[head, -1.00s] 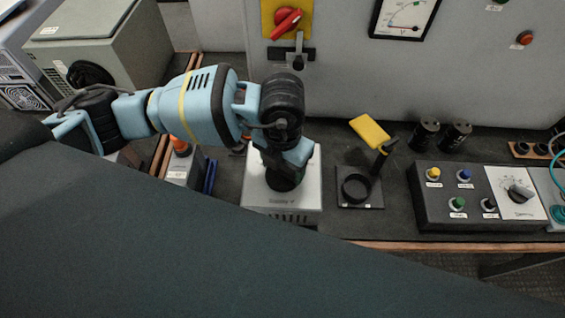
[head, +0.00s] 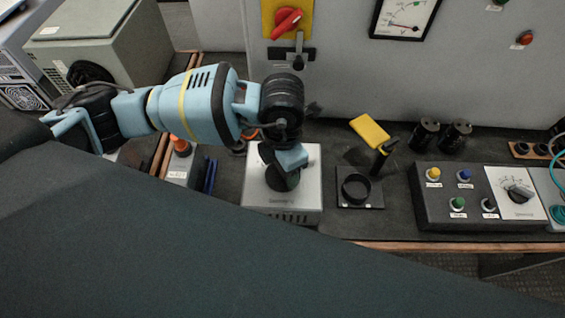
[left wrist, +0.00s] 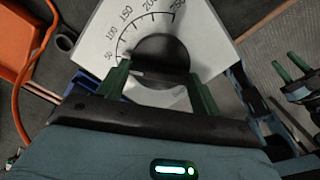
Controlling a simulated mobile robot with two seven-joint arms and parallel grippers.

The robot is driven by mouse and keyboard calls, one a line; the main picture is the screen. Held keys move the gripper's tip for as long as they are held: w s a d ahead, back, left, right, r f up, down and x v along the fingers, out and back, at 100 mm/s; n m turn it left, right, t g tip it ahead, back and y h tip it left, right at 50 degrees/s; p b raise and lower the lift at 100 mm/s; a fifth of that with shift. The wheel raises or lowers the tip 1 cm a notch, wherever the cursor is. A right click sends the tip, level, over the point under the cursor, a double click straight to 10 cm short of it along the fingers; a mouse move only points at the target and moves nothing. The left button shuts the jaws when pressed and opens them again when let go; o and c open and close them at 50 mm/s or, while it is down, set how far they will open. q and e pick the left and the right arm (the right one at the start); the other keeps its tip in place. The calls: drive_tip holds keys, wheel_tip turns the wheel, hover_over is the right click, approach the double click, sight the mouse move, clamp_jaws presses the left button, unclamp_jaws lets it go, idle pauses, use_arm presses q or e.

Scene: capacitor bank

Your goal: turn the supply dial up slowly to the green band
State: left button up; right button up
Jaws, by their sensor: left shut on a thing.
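The supply dial (head: 280,183) is a dark round knob on top of a pale supply box (head: 312,200) at the table's front edge. My left gripper (head: 284,172) is over it from above. In the left wrist view, the left gripper's green fingers (left wrist: 160,85) are shut on the dial (left wrist: 163,50), one on each side. A printed scale with marks from 50 to 250 curves around the dial's far side. The wall meter (head: 405,15) has a green band on its arc; its top is cut off. My right gripper (left wrist: 292,68) is apart at the wrist view's right edge, its green fingers separated.
Farther right is a dark button panel (head: 460,215) with a selector. A red switch (head: 287,20) on yellow is on the cabinet. An orange-topped object (head: 180,145) stands left of the box.

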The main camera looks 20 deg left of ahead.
idle(0.3)
use_arm(q)
drive_tip(key=o, duration=1)
drive_tip(key=shift+r, duration=3.95)
